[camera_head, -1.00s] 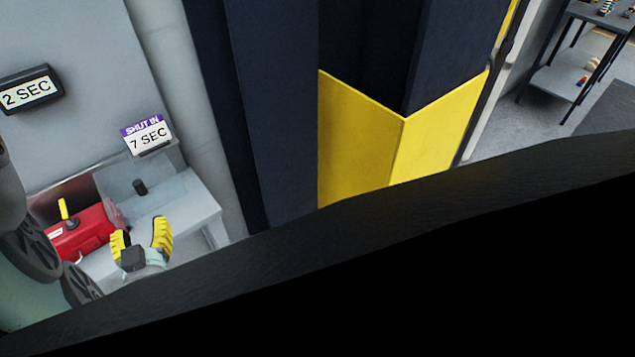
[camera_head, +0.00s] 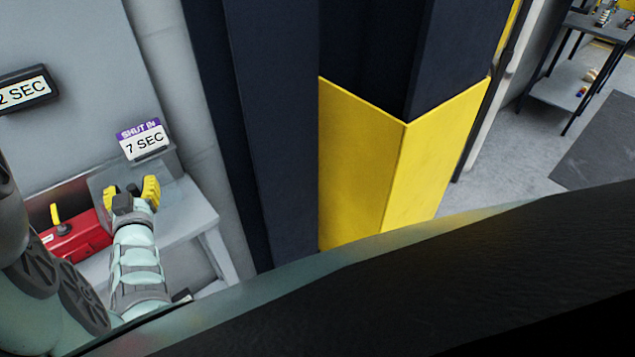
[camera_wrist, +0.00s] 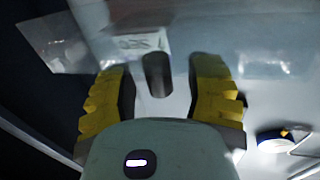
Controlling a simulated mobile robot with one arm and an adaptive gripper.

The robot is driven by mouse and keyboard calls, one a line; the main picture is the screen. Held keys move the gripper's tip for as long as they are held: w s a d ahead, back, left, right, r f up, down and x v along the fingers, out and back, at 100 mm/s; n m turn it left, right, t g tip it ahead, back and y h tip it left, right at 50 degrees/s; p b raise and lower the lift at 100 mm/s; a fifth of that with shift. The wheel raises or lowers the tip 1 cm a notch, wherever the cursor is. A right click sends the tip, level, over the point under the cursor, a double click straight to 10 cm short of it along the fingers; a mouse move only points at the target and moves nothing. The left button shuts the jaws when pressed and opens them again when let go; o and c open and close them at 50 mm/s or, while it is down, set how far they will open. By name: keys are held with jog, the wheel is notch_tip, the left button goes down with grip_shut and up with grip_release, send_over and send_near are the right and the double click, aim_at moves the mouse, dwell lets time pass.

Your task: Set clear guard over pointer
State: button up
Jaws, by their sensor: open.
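The red actuator (camera_head: 75,238) sits on the bench at the lower left of the head view, with a yellow pointer (camera_head: 55,214) upright on top. The clear guard lies on the bench to the right of the actuator; it is see-through and its outline is hard to make out. Its dark knob (camera_wrist: 157,75) shows in the wrist view between my fingers, with a gap on each side. My gripper (camera_head: 130,190) is open over the guard, its yellow fingers apart. It also shows in the wrist view (camera_wrist: 160,68). In the head view my gripper hides the knob.
A "SHUT IN 7 SEC" sign (camera_head: 143,140) stands at the back of the grey bench (camera_head: 190,215). A "2 SEC" display (camera_head: 25,93) hangs on the wall. A dark pillar with a yellow base (camera_head: 365,165) stands right of the bench. A shelf (camera_head: 560,90) is farther right.

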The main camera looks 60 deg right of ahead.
jog(key=shift+c, duration=0.2)
grip_shut()
dwell(0.3)
